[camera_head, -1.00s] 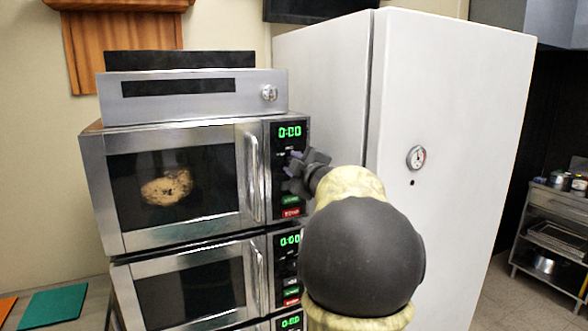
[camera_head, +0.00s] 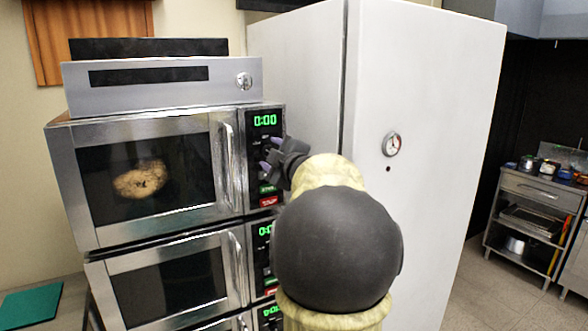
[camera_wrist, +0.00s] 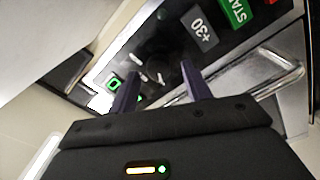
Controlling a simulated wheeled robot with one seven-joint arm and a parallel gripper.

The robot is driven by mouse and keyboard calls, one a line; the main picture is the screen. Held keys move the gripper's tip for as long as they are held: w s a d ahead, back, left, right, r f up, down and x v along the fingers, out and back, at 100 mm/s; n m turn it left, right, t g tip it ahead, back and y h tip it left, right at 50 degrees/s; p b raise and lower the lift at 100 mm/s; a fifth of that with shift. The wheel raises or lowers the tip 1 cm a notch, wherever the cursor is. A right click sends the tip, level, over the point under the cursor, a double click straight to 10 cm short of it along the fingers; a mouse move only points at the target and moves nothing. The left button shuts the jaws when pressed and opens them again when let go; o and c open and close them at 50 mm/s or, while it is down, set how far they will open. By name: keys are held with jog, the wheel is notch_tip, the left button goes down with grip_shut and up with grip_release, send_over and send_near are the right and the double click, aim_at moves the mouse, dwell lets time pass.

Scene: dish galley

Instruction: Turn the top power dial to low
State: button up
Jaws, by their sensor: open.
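The top microwave (camera_head: 150,178) has a steel door and a black control panel with a green 0:00 display (camera_head: 265,120). My gripper (camera_head: 266,159) is in front of this panel, below the display, and hides the dial area in the head view. In the wrist view my gripper (camera_wrist: 160,84) is open, with two dark purple fingers pointing at the panel. A dark round power dial (camera_wrist: 158,62) shows dimly between and just beyond the fingertips, with pale marks around it. I cannot tell whether the fingers touch it, or its exact setting.
The +30 button (camera_wrist: 200,30) and green start button (camera_wrist: 234,10) are close to the fingers. A steel door handle (camera_head: 229,166) stands out left of the panel. Another microwave (camera_head: 170,285) is below. A tall white cabinet (camera_head: 425,150) stands to the right.

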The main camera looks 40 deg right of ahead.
jog(key=b+v, duration=0.2)
jog(key=v, duration=1.3)
jog(key=shift+s, duration=0.4)
jog(key=shift+a, duration=0.25)
jog(key=w+a+f+m+g, duration=0.3)
jog(key=w+a+f+m, duration=0.15)
jog(key=f, duration=0.45)
jog(key=w+a+f+m+g, duration=0.25)
jog(key=w+a+f, duration=0.2)
jog(key=f, duration=0.55)
jog(key=s+a+f+m+g+y, duration=0.1)
jog(key=s+a+f+g, duration=0.3)
jog(key=a+f, duration=0.5)
jog(key=s+a+f+m+g+y, duration=0.1)
jog(key=s+a+f+g+y, duration=0.2)
jog(key=s+a+f+g, duration=0.2)
jog(key=s+a+f, duration=0.3)
jog(key=a+f, duration=0.2)
jog(key=a, duration=0.1)
jog(key=shift+s+a+f, duration=0.25)
jog(key=shift+s+f, duration=0.05)
jog(key=shift+s, duration=0.05)
jog(key=shift+w+g, duration=0.1)
jog(key=shift+g, duration=0.15)
